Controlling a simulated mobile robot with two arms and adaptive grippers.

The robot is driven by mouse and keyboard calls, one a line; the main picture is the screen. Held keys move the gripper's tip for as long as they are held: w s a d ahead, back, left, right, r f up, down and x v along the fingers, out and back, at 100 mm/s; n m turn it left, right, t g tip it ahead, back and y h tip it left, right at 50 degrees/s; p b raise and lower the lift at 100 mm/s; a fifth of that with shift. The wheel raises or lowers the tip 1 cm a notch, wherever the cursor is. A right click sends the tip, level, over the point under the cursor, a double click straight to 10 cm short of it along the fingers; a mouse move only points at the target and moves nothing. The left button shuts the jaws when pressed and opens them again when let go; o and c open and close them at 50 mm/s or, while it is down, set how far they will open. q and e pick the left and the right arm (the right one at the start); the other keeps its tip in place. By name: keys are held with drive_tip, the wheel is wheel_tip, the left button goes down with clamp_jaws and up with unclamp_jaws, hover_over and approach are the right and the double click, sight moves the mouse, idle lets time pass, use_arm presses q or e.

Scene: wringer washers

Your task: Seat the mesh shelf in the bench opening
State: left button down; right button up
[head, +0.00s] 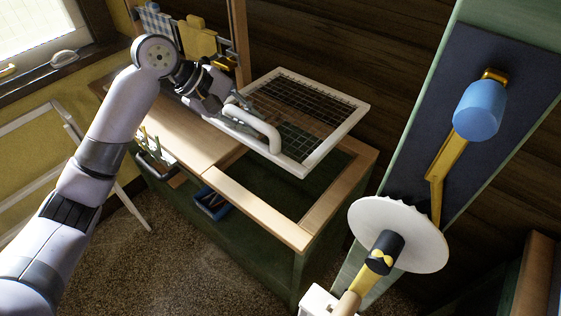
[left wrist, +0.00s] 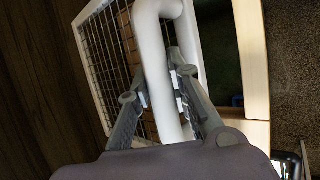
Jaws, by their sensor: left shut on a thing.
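The mesh shelf (head: 336,139) has a white frame, a dark wire grid and a thick white tubular handle (head: 266,130) along its near left side. My left gripper (head: 236,104) is shut on this handle; the left wrist view shows the fingers on either side of the white tube (left wrist: 152,70). The shelf appears over the back right part of the wooden bench, partly covering the bench opening (head: 252,186). The opening is a dark green recess with a light wood rim, its near part uncovered. I cannot tell whether the shelf touches the rim. My right gripper is not in view.
A white disc (head: 415,222) with a yellow arm and a blue grip (head: 480,108) stands at the right by a green-edged panel. A blue tray (head: 211,203) sits at the bench front. A plank wall is behind; a white folding frame (head: 95,165) stands left.

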use_arm(q)
wheel_tip(320, 180, down, 19)
drive_tip(key=shift+f, duration=0.2)
drive_tip(key=c, duration=1.5)
unclamp_jaws()
drive_tip(key=shift+s, duration=0.15)
drive_tip(key=shift+c, duration=0.2)
drive_tip(key=shift+o, duration=0.3)
drive_tip(key=v, duration=1.2)
